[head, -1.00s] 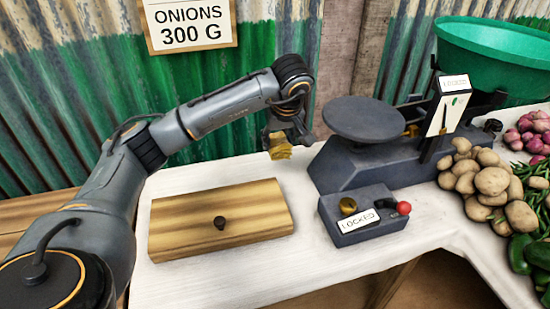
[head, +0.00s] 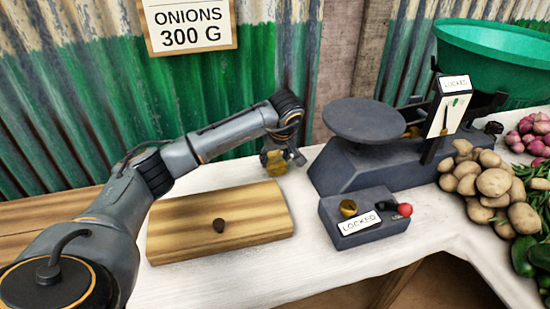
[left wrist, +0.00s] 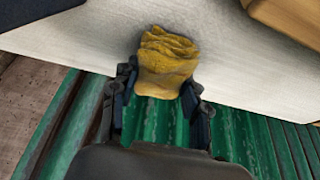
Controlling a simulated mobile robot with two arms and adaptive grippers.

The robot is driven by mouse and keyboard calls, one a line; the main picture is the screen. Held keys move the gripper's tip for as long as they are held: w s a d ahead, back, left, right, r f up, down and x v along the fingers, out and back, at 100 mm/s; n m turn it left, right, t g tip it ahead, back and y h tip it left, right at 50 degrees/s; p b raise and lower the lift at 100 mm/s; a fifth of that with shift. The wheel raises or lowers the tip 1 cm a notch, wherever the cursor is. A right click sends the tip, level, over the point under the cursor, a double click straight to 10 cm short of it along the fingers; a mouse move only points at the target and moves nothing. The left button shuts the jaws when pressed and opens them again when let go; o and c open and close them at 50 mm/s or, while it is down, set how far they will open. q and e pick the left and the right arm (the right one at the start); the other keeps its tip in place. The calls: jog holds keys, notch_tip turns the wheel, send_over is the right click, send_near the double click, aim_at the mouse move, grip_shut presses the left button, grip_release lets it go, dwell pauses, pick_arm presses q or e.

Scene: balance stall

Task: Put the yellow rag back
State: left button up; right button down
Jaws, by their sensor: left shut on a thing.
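The yellow rag (head: 275,164) is a crumpled mustard-coloured cloth in my left gripper, behind the wooden box near the back edge of the white table. My left gripper (head: 285,158) is shut on it. In the left wrist view the rag (left wrist: 166,62) sits bunched between the two dark fingertips of my left gripper (left wrist: 160,95), with the white tabletop beyond it. I cannot tell whether the rag touches the table. My right gripper is not in view.
A lidded wooden box (head: 190,228) lies on the white table (head: 270,280). To the right stand a dark balance scale (head: 350,165) and a small "LOCKED" box (head: 365,230) with a red knob. Potatoes (head: 490,185) are heaped further right. A corrugated wall (head: 100,130) rises behind.

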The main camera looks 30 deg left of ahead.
pick_arm(q)
jog(key=shift+f, duration=0.15)
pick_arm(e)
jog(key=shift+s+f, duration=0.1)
pick_arm(q)
jog(key=o, duration=1.1)
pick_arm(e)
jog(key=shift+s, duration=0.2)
pick_arm(q)
jog(key=shift+r, duration=0.45)
jog(key=p+v, duration=0.1)
jog(key=v, duration=1)
jog(key=shift+d+r, duration=0.15)
jog(key=shift+d, duration=0.05)
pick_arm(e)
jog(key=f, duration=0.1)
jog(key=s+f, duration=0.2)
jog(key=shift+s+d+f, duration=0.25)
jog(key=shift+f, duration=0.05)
pick_arm(q)
jog(key=shift+s, duration=0.1)
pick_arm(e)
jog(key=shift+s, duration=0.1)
